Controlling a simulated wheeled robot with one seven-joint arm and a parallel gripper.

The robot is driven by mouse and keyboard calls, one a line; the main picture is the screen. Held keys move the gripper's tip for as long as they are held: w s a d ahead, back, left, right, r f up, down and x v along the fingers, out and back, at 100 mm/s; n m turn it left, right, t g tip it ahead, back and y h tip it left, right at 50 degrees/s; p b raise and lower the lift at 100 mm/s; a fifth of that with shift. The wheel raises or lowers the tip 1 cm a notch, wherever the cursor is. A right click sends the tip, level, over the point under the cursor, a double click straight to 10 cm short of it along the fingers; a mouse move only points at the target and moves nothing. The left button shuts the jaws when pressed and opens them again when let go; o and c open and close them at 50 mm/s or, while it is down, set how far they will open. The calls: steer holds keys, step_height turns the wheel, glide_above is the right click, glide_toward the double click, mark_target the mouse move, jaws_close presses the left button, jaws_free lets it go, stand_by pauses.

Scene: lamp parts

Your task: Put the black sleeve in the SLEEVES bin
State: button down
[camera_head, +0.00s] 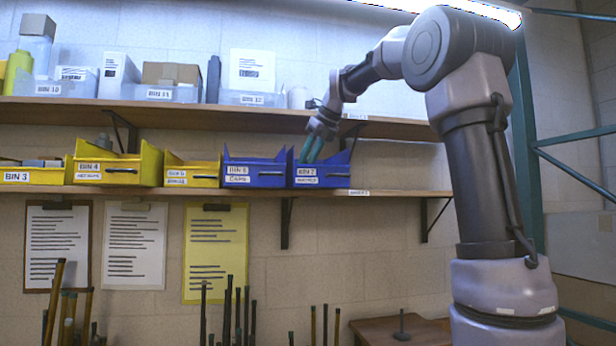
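My gripper (311,150) reaches down over the right blue bin, BIN 7 (320,181). Its teal fingertips are at or just inside the bin's opening. A narrow gap shows between the fingers, but I cannot tell whether they hold anything. I cannot make out a black sleeve in or near the fingers; the bin's inside is hidden by its front wall. The second labels on the bins are small. The left blue bin (255,181) seems to read CAPS, and I cannot surely read SLEEVES on any bin.
Yellow bins BIN 5 (192,172), BIN 4 (117,168) and BIN 3 (33,177) stand leftward on the same shelf. An upper shelf (200,111) with clear bins hangs close above. Upright rods (228,315) stand below. The lower shelf's right end is clear.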

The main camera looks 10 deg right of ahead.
steer(key=shift+f, duration=2.05)
steer(key=shift+f, duration=0.1)
steer(key=c, duration=0.7)
jaws_free()
steer(key=shift+o, duration=0.2)
steer(key=shift+r, duration=0.2)
steer(key=v, duration=1.2)
steer(key=s+d+f+n+h, duration=0.1)
steer(key=s+f+n, duration=1)
steer(key=f+n, duration=0.2)
steer(key=s+f+n, duration=1.2)
steer(key=f+n, duration=0.1)
steer(key=f, duration=0.2)
steer(key=shift+d+t+h, duration=0.3)
steer(key=shift+d+h, duration=0.1)
